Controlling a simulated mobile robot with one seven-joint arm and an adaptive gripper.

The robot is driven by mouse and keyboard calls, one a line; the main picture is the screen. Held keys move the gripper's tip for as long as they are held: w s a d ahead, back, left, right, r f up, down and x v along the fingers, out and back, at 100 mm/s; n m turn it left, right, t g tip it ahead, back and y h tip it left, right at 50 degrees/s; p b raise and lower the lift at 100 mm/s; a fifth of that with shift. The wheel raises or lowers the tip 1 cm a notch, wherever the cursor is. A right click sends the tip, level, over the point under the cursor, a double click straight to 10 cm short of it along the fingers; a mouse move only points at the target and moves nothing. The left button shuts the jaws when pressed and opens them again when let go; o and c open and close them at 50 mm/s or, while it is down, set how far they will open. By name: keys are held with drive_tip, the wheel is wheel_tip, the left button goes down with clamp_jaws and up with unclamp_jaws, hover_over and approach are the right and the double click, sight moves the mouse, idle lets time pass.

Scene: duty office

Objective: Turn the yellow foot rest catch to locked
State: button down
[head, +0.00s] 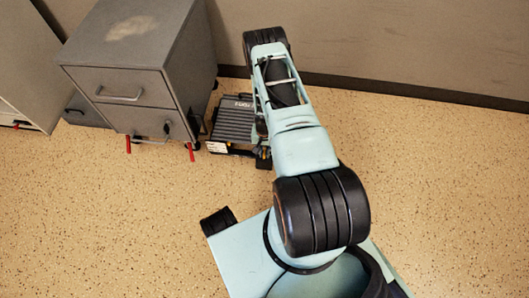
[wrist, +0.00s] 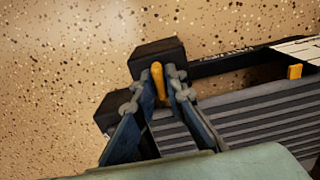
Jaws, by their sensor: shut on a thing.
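The foot rest (head: 233,120) is a low grey ribbed platform on the floor beside the cabinet; its ribbed top also shows at the right in the wrist view (wrist: 245,118). The yellow catch (wrist: 157,72) is a short rounded lever at a black block (wrist: 156,52) on the foot rest's edge. My gripper (wrist: 161,80) is shut on the yellow catch, with one finger on each side of it. The catch's lower part is partly hidden between the fingers. In the head view my arm hides the gripper and the catch. I cannot read any lock marking.
A grey drawer cabinet (head: 130,60) with red feet stands close on the foot rest's left. A paler cabinet (head: 25,70) is at the far left. The wall (head: 400,45) runs behind. A second yellow piece (wrist: 294,72) sits on the foot rest. The speckled floor (head: 440,180) is clear at right.

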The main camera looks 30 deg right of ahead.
drive_tip(key=shift+m, duration=0.4)
drive_tip(key=m, duration=0.3)
drive_tip(key=shift+m, duration=0.4)
drive_tip(key=m, duration=0.4)
drive_tip(key=shift+m, duration=0.3)
drive_tip(key=m, duration=0.8)
drive_tip(key=shift+m, duration=0.3)
drive_tip(key=c, duration=2)
unclamp_jaws()
drive_tip(key=shift+o, duration=0.2)
